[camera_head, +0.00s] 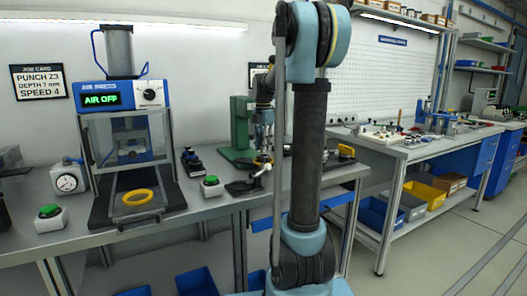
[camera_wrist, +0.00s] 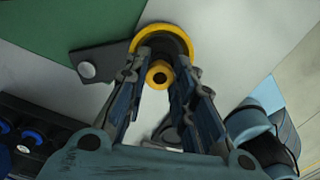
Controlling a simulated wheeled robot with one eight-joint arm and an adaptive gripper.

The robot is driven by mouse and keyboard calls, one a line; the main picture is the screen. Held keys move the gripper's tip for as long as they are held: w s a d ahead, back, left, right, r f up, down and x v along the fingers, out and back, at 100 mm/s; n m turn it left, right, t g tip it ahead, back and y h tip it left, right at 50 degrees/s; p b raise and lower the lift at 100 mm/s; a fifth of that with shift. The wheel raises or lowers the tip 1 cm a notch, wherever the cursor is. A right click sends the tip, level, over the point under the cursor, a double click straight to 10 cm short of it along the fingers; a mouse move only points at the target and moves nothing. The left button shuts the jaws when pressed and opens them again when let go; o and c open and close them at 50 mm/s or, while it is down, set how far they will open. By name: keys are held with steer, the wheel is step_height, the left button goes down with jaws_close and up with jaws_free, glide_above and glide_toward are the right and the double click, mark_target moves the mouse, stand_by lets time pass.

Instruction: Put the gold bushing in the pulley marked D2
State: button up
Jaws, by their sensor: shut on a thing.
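In the wrist view my gripper (camera_wrist: 161,64) is shut on the small gold bushing (camera_wrist: 159,74), a ring with a dark hole between the fingertips. Just beyond it is a dark round part with a yellow rim (camera_wrist: 188,32), probably a pulley; the fingers cover part of it. I cannot tell whether the bushing touches it. In the head view my gripper (camera_head: 263,146) is small, over the bench beside the green press and partly behind my arm. No D2 mark is legible in either view.
A green press (camera_head: 239,122) stands close to my gripper. A dark plate with a bolt (camera_wrist: 88,69) lies left of the yellow rim. The air press (camera_head: 125,95), with a yellow ring (camera_head: 137,197) at its front, stands at left. A second bench (camera_head: 400,150) is at right.

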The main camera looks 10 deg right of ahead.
steer(key=shift+f, duration=0.95)
steer(key=o, duration=1)
steer(key=shift+f, duration=0.1)
step_height(320, 180, up, 12)
steer(key=shift+r, duration=0.15)
